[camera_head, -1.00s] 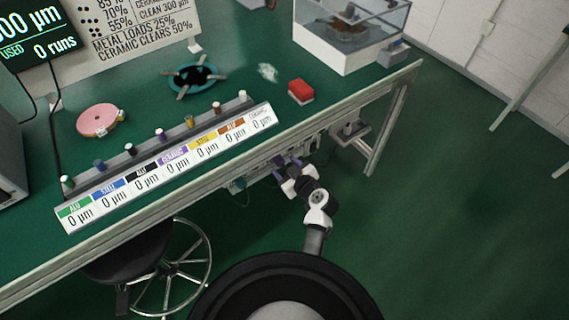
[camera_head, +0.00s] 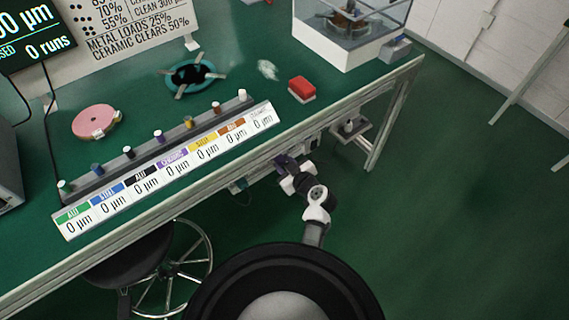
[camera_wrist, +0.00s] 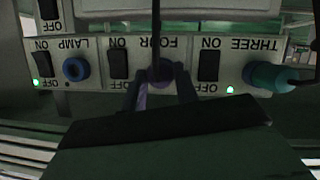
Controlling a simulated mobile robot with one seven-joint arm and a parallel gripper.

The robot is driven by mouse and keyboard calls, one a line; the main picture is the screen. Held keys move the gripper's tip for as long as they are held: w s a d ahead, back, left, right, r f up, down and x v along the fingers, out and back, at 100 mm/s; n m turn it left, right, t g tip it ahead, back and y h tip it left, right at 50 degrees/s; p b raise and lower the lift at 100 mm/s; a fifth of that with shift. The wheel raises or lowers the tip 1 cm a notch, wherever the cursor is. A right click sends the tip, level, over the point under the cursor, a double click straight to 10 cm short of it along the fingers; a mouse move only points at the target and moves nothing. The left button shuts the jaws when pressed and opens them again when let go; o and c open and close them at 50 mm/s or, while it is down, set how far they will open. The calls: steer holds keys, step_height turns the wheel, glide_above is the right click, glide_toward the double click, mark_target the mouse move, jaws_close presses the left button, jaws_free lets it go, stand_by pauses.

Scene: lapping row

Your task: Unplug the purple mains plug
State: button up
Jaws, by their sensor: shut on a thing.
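The purple mains plug (camera_wrist: 165,70) sits at the socket marked FOUR on a grey socket strip, whose labels appear upside down in the wrist view. A dark cord runs across it. My gripper (camera_wrist: 160,95) has a finger on each side of the plug and is shut on it. In the head view my gripper (camera_head: 286,164) reaches under the bench's front edge, where the plug is hard to make out. The FOUR rocker switch (camera_wrist: 118,65) is left of the plug. Any indicator light beside it is hidden by my finger.
A blue plug (camera_wrist: 75,69) at LAMP and a teal plug (camera_wrist: 270,76) at THREE flank the purple one. Green lights glow near the LAMP and THREE switches. The bench (camera_head: 340,85) overhangs my arm. A stool (camera_head: 130,255) stands left; the floor at right is clear.

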steer(key=shift+c, duration=0.9)
steer(key=shift+s+d+b, duration=0.35)
steer(key=shift+s+d, duration=0.45)
steer(key=shift+s, duration=0.3)
steer(key=s+d, duration=0.1)
steer(key=s+d+b, duration=0.1)
steer(key=s, duration=0.1)
steer(key=shift+d, duration=0.15)
stand_by(0.5)
step_height(320, 180, down, 5)
steer(key=w+d+m+t+h, duration=0.2)
steer(key=w+m+h, duration=0.1)
steer(key=m+h, duration=0.3)
steer(key=shift+d+f+h, duration=0.15)
steer(key=shift+d+h, duration=0.05)
steer(key=shift+h, duration=0.3)
